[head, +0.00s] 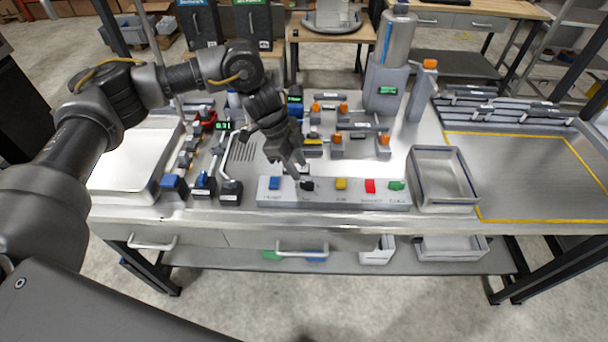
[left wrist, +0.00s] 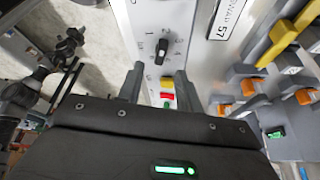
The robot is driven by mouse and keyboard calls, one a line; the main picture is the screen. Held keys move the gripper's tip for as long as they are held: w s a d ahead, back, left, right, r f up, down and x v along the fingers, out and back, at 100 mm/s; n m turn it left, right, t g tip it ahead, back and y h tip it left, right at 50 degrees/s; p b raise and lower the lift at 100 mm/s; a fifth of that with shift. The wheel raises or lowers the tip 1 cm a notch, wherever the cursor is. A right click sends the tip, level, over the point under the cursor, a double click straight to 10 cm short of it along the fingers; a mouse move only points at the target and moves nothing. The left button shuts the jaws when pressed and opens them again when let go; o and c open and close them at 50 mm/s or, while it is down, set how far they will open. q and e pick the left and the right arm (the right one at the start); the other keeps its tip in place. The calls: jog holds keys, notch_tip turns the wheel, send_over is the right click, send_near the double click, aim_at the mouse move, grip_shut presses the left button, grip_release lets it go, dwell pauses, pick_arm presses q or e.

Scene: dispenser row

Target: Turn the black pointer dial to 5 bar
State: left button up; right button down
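The black pointer dial (head: 307,186) sits on the front face of the light grey panel (head: 335,199), between a blue and a yellow control. In the left wrist view the dial (left wrist: 162,48) shows as a black knob with scale marks around it. Its exact reading is too small to tell. My left gripper (head: 297,170) is just above and behind the dial in the head view. In the left wrist view its two fingers (left wrist: 160,84) are apart with nothing between them, and the dial lies beyond their tips. My right gripper does not show in the head view; dark arm parts at the wrist view's left edge are unclear.
The blue (head: 274,183), yellow (head: 341,184), red (head: 370,186) and green (head: 396,185) controls share the panel. An empty grey tray (head: 443,206) stands right of it. Valves with orange knobs (head: 337,138) stand behind. A black lever fixture (head: 231,190) is close on the left.

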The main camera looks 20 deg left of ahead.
aim_at(307, 183)
pick_arm(q)
jog(key=p+x, duration=0.1)
jog(key=x, duration=0.4)
jog(key=shift+d+f, duration=0.15)
jog(key=shift+f, duration=0.15)
jog(key=shift+c, duration=0.3)
grip_shut()
